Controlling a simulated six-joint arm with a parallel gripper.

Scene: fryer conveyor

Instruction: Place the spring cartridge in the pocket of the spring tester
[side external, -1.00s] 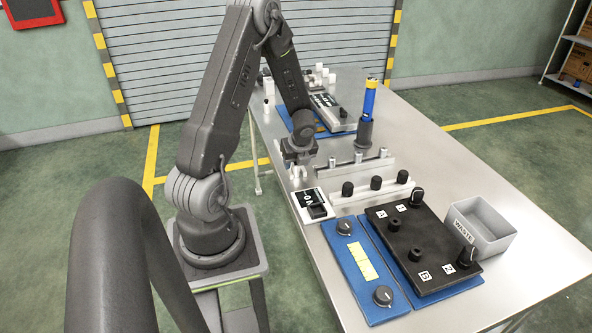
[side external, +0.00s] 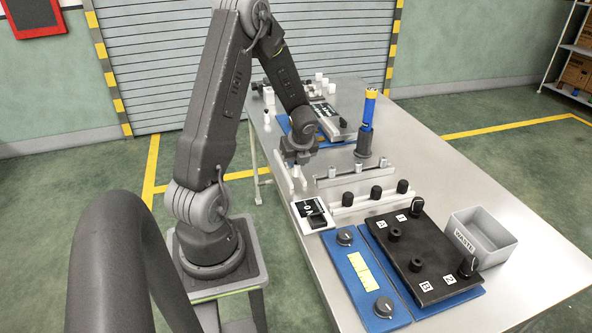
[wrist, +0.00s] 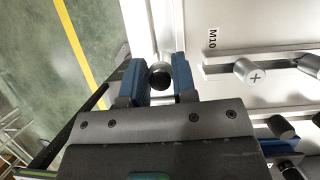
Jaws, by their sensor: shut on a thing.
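My gripper (wrist: 159,84) is shut on a short round cylinder (wrist: 159,72), dark with a paler grey side, held between two blue finger pads. I take it to be the spring cartridge. In the side view my gripper (side external: 298,172) points down over the left part of the table, beyond a small white unit (side external: 312,214) with a dark display and a black block. This unit may be the spring tester, but I cannot confirm it. Its pocket cannot be made out. The held cylinder is too small to make out clearly in the side view.
A rail with silver cylinders (side external: 354,174) and a rail with black knobs (side external: 370,199) stand right of my gripper. A blue-and-yellow cylinder (side external: 367,112) stands in a dark holder. A black board (side external: 432,257) and grey waste bin (side external: 483,240) are nearer.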

